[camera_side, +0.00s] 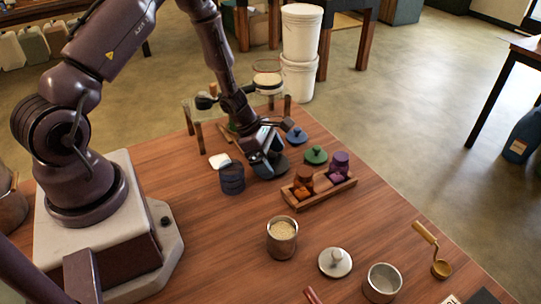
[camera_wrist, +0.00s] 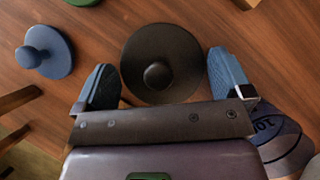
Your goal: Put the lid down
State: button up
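A round dark lid with a central knob (camera_wrist: 160,50) lies on the wooden table, and its edge shows under my gripper in the side view (camera_side: 276,169). My gripper (camera_side: 264,153) is low over it. In the wrist view, my blue fingers (camera_wrist: 163,75) are spread wide, one on each side of the lid, with gaps between them and the knob. A blue lid (camera_side: 296,135) lies behind my gripper, and it also shows in the wrist view (camera_wrist: 52,55). A green lid (camera_side: 315,155) lies to the right. A dark blue jar (camera_side: 232,179) stands left of my gripper.
A wooden tray (camera_side: 320,194) holds a brown-orange jar (camera_side: 303,182) and a purple jar (camera_side: 338,164). Toward the front are a canister of grain (camera_side: 282,240), a pale knobbed lid (camera_side: 335,262), an empty metal cup (camera_side: 383,281) and a brass ladle (camera_side: 440,268).

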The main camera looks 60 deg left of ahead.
jog(key=shift+r, duration=0.1)
jog(key=v, duration=1.2)
jog(key=s+d+r+m, duration=0.2)
jog(key=d+r+m, duration=0.3)
jog(key=r+m, duration=0.25)
jog(key=s+d+r+m, duration=0.2)
jog(key=d+r+m, duration=0.3)
jog(key=r+m, duration=0.25)
jog(key=s+d+r+m+t+y, duration=0.1)
jog(key=s+r+m+y, duration=0.3)
jog(key=s+r+m, duration=0.4)
jog(key=s+d+m, duration=0.1)
jog(key=s+m, duration=0.1)
jog(key=m, duration=0.2)
jog(key=shift+s+r, duration=0.2)
jog(key=shift+r, duration=0.15)
